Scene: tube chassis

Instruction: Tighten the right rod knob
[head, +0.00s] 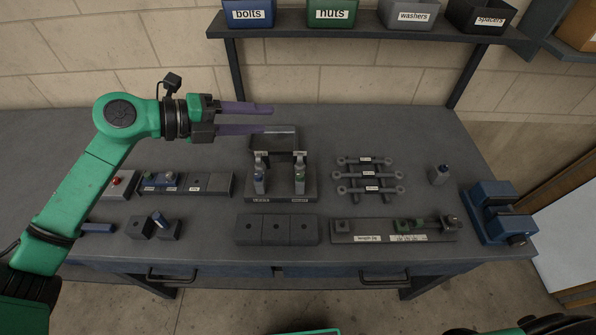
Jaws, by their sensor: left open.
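The length jig (345,238) lies at the front right of the bench. It carries green pieces (410,225) and a dark grey upright part (450,222) at its right end. Several grey rods (370,175) with ringed ends lie on a rack at centre right. I cannot tell which small part is the right rod knob. My left gripper (280,119) has purple fingers and is open and empty, above the back of the bench and well left of the jig. My right gripper does not show.
A stand (280,190) with two upright bottle-like tools is at the middle. A blue vise (500,212) is at the right edge. Small blocks (160,225) and a tray (220,184) lie at left. A shelf (350,31) with labelled bins hangs behind.

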